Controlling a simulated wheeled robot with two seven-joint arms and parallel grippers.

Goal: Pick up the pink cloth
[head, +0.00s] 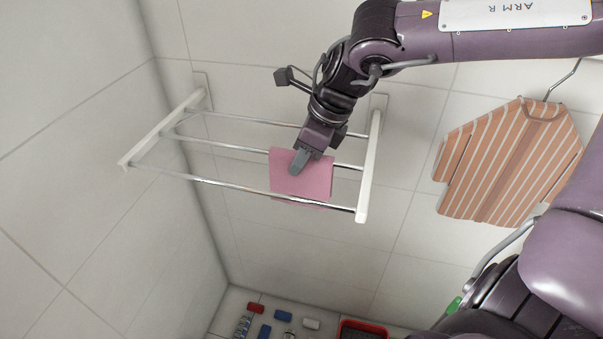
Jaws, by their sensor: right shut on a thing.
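The pink cloth (316,181) is at the right part of the white wall rack (366,182), at its metal bars. It looks like a flat, roughly square piece. My right gripper (298,166) reaches down from above and is shut on the cloth at its upper left part. The fingers cover a little of the cloth. Whether the cloth still rests on the bars cannot be told. My left gripper is not in view.
Below are a red-rimmed tray (343,322) and several small red, blue and white items (264,331). The rack's left end (165,128) is near the left wall; its left bars are bare.

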